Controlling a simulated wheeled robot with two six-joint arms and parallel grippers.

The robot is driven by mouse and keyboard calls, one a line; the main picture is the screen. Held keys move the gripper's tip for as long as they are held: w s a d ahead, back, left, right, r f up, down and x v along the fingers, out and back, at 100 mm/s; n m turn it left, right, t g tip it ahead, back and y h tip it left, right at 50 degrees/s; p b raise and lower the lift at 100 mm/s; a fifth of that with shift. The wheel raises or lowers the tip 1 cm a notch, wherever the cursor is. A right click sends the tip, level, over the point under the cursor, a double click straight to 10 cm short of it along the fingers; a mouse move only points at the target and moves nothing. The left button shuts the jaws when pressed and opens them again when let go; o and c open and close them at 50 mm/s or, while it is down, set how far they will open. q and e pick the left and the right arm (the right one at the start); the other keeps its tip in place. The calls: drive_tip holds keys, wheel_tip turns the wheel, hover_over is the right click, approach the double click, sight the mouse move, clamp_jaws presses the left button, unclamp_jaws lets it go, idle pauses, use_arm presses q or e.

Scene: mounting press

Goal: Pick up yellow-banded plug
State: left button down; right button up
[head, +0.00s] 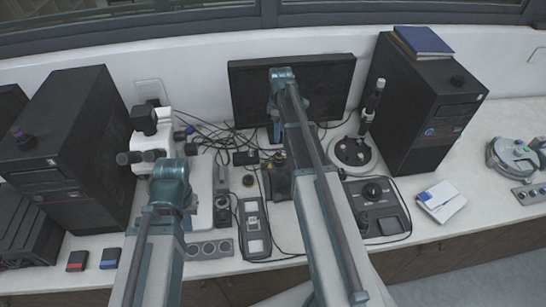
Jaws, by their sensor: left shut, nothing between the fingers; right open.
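A small dark piece with a yellowish top (280,158) stands near the middle of the bench, just left of my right arm. It may be the yellow-banded plug, but it is too small to be sure. My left arm comes up from the lower left and ends at a teal joint in front of the white microscope. My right arm reaches far across the bench and ends at a teal joint in front of the monitor. I cannot make out the fingers of either gripper. My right arm hides part of the bench centre.
A white microscope (148,140) stands left, between a black computer tower (85,140) and tangled cables. A monitor (330,85) stands at the back. Right are a round base (350,158), a dark control box (378,210) and another tower (425,110).

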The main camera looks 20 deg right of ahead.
drive_tip(key=b, duration=0.9)
approach(279, 154)
drive_tip(key=shift+s+a+f, duration=0.1)
drive_tip(key=shift+s+f, duration=0.05)
drive_tip(key=shift+f, duration=1.15)
drive_tip(key=shift+s+a+f, duration=0.1)
drive_tip(key=shift+s+f, duration=0.05)
drive_tip(key=shift+f, duration=1.1)
use_arm(q)
wheel_tip(279, 154, down, 14)
drive_tip(key=b, duration=0.5)
use_arm(e)
drive_tip(key=f, duration=0.5)
drive_tip(key=shift+w+d, duration=0.15)
drive_tip(key=shift+w, duration=0.05)
use_arm(q)
drive_tip(key=shift+r, duration=0.1)
use_arm(e)
clamp_jaws()
